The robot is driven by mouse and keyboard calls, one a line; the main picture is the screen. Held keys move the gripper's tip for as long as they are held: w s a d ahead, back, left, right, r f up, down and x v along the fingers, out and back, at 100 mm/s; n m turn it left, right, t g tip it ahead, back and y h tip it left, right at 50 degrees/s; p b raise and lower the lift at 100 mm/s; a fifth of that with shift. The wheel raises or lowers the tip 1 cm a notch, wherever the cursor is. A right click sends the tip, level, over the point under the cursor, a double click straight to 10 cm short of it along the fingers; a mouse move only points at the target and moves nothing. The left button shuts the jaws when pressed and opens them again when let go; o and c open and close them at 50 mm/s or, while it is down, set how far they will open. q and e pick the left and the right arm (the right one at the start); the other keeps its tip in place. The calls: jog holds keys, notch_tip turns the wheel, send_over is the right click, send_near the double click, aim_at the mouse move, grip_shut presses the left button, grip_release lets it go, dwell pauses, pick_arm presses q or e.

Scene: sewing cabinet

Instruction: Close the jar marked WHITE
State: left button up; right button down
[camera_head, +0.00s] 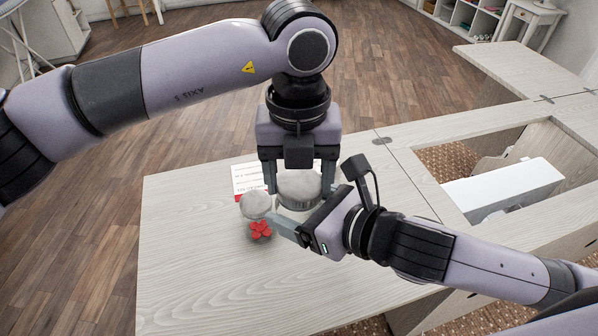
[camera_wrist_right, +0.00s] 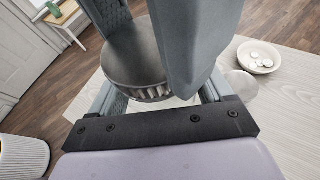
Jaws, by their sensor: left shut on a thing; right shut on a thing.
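A clear jar (camera_head: 291,205) with a round grey lid (camera_head: 300,186) on top is near the middle of the table in the head view. My left gripper (camera_head: 298,184) comes from above and is shut on the lid, one finger on each side. My right gripper (camera_head: 302,213) comes from the right, low down, and is shut on the jar. In the right wrist view the lid (camera_wrist_right: 132,67) sits over a ribbed pale rim, close between grey fingers. Fingers hide much of the jar. No WHITE marking is readable, and I cannot tell whether the lid is fully seated.
Another round grey top (camera_head: 255,204) stands just left, with a red flower-shaped piece (camera_head: 261,230) in front. A printed card (camera_head: 246,178) lies behind. The right wrist view shows a dish of white discs (camera_wrist_right: 258,57). The table's left part is clear; an opening with a white machine (camera_head: 502,190) is right.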

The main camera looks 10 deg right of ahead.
pick_arm(q)
jog(key=o, duration=1)
jog(key=shift+o, duration=0.8)
jog(key=shift+s+d, duration=0.1)
jog(key=shift+d, duration=0.05)
jog(key=shift+r, duration=0.1)
notch_tip(320, 180, up, 4)
jog(key=shift+r, duration=0.2)
jog(key=shift+r, duration=0.1)
jog(key=shift+c, duration=0.2)
